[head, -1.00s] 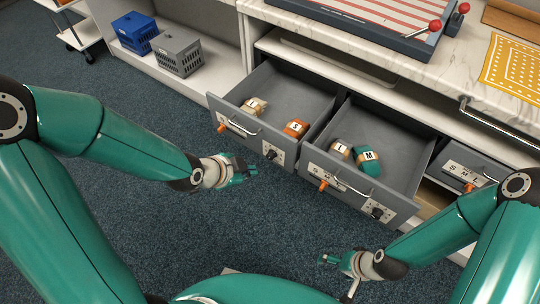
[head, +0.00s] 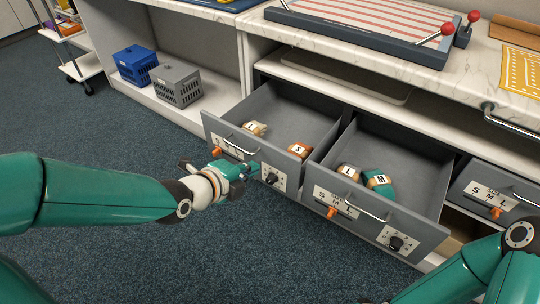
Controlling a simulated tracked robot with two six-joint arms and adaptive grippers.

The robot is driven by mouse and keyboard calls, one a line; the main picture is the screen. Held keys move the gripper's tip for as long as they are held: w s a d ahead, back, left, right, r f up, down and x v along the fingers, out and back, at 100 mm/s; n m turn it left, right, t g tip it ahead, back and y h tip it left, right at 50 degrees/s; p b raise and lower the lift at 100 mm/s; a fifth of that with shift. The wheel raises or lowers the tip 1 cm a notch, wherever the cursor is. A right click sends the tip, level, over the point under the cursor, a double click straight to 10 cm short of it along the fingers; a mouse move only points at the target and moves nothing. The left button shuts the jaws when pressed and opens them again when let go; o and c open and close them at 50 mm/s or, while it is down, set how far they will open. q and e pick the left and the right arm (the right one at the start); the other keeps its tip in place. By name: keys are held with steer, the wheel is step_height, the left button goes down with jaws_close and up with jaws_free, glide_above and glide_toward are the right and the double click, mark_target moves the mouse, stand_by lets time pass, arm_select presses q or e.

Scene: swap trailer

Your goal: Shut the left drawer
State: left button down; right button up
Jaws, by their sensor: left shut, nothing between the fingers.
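The left drawer (head: 284,110) is pulled out, its grey front facing me with a bar handle, an orange knob and a black dial. Inside it lie a pale roll (head: 254,128) and an orange roll labelled S (head: 299,149). My left gripper (head: 248,170) is shut and empty, right at the drawer front near the handle and dial. I cannot tell whether it touches the front. Only part of my right arm shows at the lower right; its gripper is out of view.
A third drawer (head: 490,190) at the right looks shut. A blue crate (head: 134,64) and a grey crate (head: 176,82) stand on the low shelf.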

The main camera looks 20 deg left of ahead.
mark_target(276, 153)
arm_select(q)
steer(key=x, duration=0.2)
steer(key=r+x, duration=0.1)
steer(key=x, duration=0.4)
steer(key=shift+w+d+r+b, duration=0.1)
steer(key=shift+w+d+b, duration=0.05)
steer(key=shift+w+b, duration=0.25)
steer(key=shift+w+d, duration=0.2)
steer(key=shift+w, duration=0.25)
steer(key=shift+a, duration=0.1)
